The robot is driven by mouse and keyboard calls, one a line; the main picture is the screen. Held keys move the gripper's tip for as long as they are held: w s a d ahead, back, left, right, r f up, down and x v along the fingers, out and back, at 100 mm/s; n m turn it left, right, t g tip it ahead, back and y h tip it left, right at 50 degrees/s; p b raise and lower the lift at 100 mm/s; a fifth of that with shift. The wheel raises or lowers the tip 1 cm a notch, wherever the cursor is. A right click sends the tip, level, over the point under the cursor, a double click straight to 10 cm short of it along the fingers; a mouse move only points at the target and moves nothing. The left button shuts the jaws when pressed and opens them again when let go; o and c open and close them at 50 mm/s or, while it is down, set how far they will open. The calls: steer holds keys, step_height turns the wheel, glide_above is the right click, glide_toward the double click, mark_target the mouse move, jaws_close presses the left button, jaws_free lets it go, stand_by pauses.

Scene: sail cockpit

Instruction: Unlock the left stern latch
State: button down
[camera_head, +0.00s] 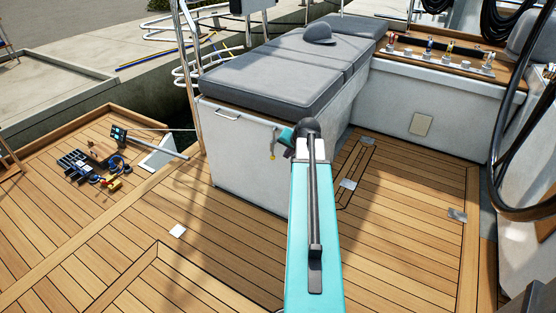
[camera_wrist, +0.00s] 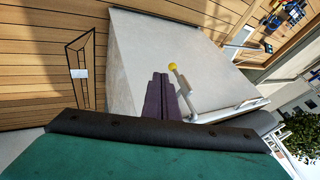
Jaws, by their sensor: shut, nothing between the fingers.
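A latch lever with a yellow round knob (camera_wrist: 173,67) shows in the wrist view against the pale side of the seat locker (camera_wrist: 140,55). Its thin grey rod runs down from the knob toward a metal handle bar (camera_wrist: 232,109). My gripper (camera_wrist: 160,76) is shut and empty, its dark fingers just left of the lever in that picture. I cannot tell whether they touch it. In the head view a small yellow piece (camera_head: 272,156), seemingly the same knob, shows at the locker's front face (camera_head: 240,145). My turquoise arm hides most of my gripper there.
Grey cushions (camera_head: 270,75) and a cap (camera_head: 319,35) lie on the locker. Wooden deck (camera_head: 400,220) is open to the right. Tools and cables (camera_head: 90,165) lie on the lower platform at left. A black wheel rim (camera_head: 500,130) stands at far right.

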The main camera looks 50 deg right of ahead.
mark_target(275, 143)
steer(key=shift+s+d+r, duration=0.3)
steer(key=shift+d+r, duration=0.35)
steer(key=shift+d, duration=0.25)
steer(key=shift+f, duration=0.1)
steer(key=w+d+f+b, duration=0.1)
steer(key=w+f+b, duration=0.2)
steer(key=w+f, duration=0.5)
steer(key=shift+w+d, duration=0.25)
steer(key=shift+w, duration=0.4)
